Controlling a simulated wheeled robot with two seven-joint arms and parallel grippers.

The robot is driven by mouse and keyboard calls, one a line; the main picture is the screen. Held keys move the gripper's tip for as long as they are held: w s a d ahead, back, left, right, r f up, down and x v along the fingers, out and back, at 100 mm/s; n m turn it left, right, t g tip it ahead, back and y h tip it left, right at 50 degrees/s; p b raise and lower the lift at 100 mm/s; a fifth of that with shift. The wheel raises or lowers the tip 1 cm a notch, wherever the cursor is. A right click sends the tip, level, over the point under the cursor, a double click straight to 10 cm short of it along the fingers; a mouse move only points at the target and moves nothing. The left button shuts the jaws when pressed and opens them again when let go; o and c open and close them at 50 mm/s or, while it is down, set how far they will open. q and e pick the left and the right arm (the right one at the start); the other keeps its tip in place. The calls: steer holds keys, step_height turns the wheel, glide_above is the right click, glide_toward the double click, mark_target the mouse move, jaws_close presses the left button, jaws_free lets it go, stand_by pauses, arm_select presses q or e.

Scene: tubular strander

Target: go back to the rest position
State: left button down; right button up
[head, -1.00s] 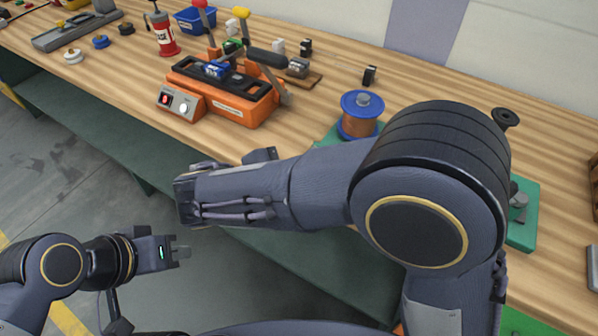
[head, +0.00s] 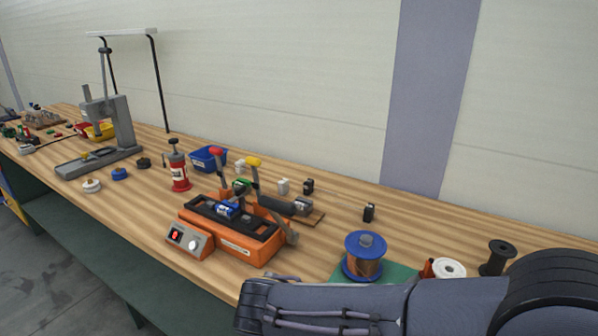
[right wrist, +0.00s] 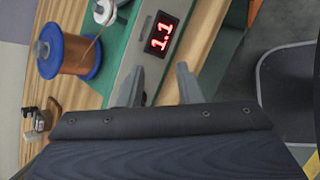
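My right gripper shows in the right wrist view (right wrist: 158,88), its two fingers apart with nothing between them. Beyond the fingers is a green-based machine (right wrist: 125,60) with a red display reading 1.1. My right arm crosses the lower right of the head view, and its fingers are not visible there. My left gripper is outside both current views.
The wall stands behind.

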steer(key=s+d+r+m+t+y+p, duration=0.1)
steer(key=s+d+r+m+y+p, duration=0.2)
steer(key=s+d+m+y, duration=0.8)
steer(key=s+d+m, duration=0.2)
steer(key=s+m, duration=0.2)
steer(key=m, duration=0.2)
steer(key=shift+r+m+p, duration=0.3)
steer(key=shift+p, duration=0.05)
